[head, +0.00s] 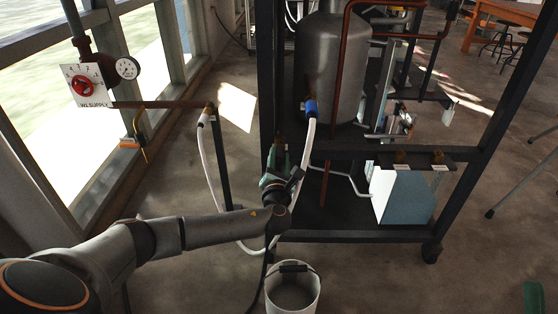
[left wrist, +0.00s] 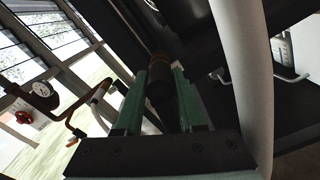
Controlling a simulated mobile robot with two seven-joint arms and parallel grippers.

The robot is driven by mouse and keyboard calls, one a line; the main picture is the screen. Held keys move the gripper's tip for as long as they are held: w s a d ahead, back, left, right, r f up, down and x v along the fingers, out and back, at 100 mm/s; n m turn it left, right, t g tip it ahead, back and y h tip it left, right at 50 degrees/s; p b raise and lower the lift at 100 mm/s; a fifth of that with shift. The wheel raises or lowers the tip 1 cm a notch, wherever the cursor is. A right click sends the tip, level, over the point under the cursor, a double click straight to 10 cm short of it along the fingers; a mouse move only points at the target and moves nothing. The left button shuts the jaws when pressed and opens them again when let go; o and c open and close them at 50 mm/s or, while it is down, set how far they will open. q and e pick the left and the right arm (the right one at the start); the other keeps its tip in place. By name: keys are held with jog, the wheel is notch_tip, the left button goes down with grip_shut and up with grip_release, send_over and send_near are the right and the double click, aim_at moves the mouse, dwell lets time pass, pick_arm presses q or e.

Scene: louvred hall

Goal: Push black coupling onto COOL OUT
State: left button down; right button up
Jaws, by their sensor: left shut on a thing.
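My left gripper (head: 279,158) reaches the near left post of the black frame. Its green fingers also show in the left wrist view (left wrist: 159,100), shut on the black coupling (left wrist: 160,92) from both sides. The coupling points away from the wrist, its far end in line with a brass-coloured stub (left wrist: 157,58). They look close or touching; I cannot tell whether the coupling is seated. In the head view the stub (head: 281,142) shows just above the fingers, which mostly hide the coupling. No COOL OUT label is readable.
A white hose with a blue coupling (head: 311,107) hangs close right of my gripper and crosses the wrist view. Its other end is at the supply pipe (head: 160,104). A bucket (head: 292,292) stands below. A white-and-blue box (head: 403,195) sits on the lower shelf.

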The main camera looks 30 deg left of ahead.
aim_at(279, 160)
pick_arm(q)
jog(key=shift+c, duration=2.2)
grip_release()
jog(key=p+v, duration=0.5)
jog(key=shift+s+d+r, duration=0.15)
jog(key=shift+s+d, duration=0.1)
jog(key=shift+s, duration=0.05)
jog(key=shift+s+d+p, duration=0.3)
jog(key=shift+s+p, duration=0.1)
jog(key=shift+s, duration=0.15)
